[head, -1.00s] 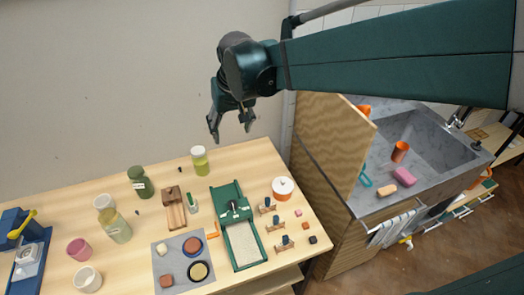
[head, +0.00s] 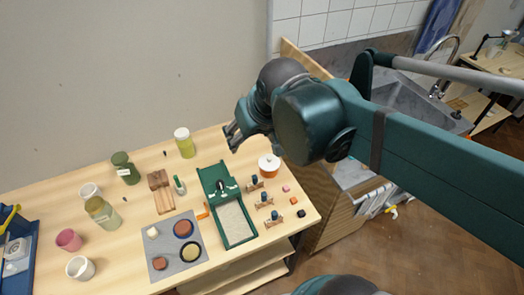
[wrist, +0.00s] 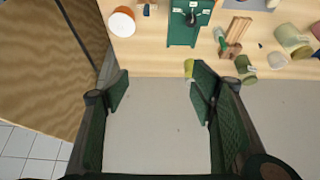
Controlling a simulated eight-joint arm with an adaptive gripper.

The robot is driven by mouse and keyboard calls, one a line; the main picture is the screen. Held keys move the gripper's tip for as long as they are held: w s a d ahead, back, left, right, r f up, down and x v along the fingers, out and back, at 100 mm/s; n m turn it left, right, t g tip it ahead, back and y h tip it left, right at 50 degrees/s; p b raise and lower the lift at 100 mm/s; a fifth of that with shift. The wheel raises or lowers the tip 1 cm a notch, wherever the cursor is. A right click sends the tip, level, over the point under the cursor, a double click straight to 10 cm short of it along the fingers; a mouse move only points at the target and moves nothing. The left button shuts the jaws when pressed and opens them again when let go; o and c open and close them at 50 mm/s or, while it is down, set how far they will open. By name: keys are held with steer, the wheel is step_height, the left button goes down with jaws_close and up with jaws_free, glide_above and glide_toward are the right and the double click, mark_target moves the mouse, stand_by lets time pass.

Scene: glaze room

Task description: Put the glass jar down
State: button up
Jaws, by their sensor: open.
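Several jars stand upright on the wooden table, and I cannot tell which one is meant by the glass jar. A yellow-green jar with a pale lid (head: 184,145) stands near the back edge; it also shows in the wrist view (wrist: 189,67), partly behind a finger. A dark green jar (head: 124,168) stands to its left, and an olive jar (head: 104,214) farther left and nearer the front. My gripper (head: 232,137) is open and empty, apart from the jars, to the right of the yellow-green one. In the wrist view its fingers (wrist: 160,87) have only bare wall between them.
A green tray-like device (head: 227,205), a white-and-orange pot (head: 269,165) and a grey mat (head: 178,268) with small items crowd the table's middle and right. A wooden panel (wrist: 50,65) rises beside the table, before the sink (head: 400,100).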

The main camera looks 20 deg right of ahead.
steer(key=shift+t, duration=0.5)
steer(key=shift+s+d+f, duration=0.2)
steer(key=shift+s+f, duration=0.15)
steer(key=shift+s, duration=0.55)
steer(key=shift+s+d+f, duration=0.25)
steer(key=shift+s+f, duration=0.15)
steer(key=shift+s, duration=0.45)
steer(key=shift+s+d+f, duration=0.2)
steer(key=shift+s+f, duration=0.15)
steer(key=shift+s, duration=0.55)
steer(key=shift+o, duration=0.8)
